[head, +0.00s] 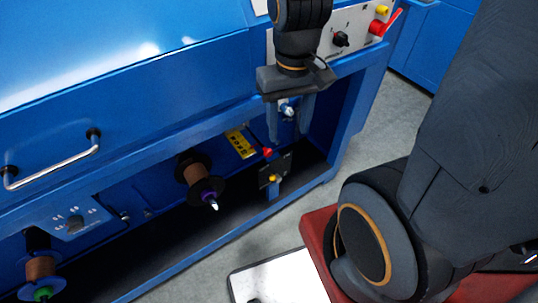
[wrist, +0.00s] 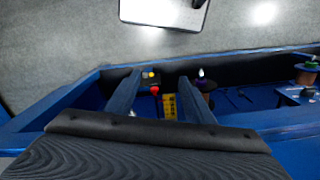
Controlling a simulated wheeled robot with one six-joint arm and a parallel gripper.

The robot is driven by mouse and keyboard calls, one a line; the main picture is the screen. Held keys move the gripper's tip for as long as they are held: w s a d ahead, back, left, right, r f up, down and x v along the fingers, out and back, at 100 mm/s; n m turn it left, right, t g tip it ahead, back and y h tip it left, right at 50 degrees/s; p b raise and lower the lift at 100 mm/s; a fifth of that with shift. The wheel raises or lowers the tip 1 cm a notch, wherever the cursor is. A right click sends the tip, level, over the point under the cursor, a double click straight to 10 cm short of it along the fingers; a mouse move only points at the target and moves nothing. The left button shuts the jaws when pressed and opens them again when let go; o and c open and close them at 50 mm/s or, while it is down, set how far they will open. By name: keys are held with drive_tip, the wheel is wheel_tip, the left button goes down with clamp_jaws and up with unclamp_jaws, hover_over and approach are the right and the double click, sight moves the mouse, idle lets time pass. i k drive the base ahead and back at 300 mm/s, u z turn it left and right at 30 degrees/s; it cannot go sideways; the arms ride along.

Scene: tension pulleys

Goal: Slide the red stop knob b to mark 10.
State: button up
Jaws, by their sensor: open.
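The red stop knob b (head: 267,152) is small and sits at the right end of a yellow scale (head: 241,143) inside the blue machine's open bay. The knob also shows in the wrist view (wrist: 155,90), between my fingers and left of the yellow scale (wrist: 169,106). The scale's marks are too small to read. My gripper (head: 288,138) is open and points down into the bay, with its fingertips near the knob. In the wrist view my gripper's two fingers (wrist: 158,76) stand apart with nothing held between them.
A spool with a purple tip (head: 199,178) stands left of the scale. A dark bracket with a yellow knob (head: 273,178) is just below the red knob. A control panel (head: 350,35) is above right. The bay's blue front rail (head: 190,255) runs below. Grey floor lies outside.

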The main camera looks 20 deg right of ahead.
sight(268, 152)
drive_tip(key=z, duration=0.4)
drive_tip(key=k, duration=1.1)
drive_tip(key=u, duration=0.3)
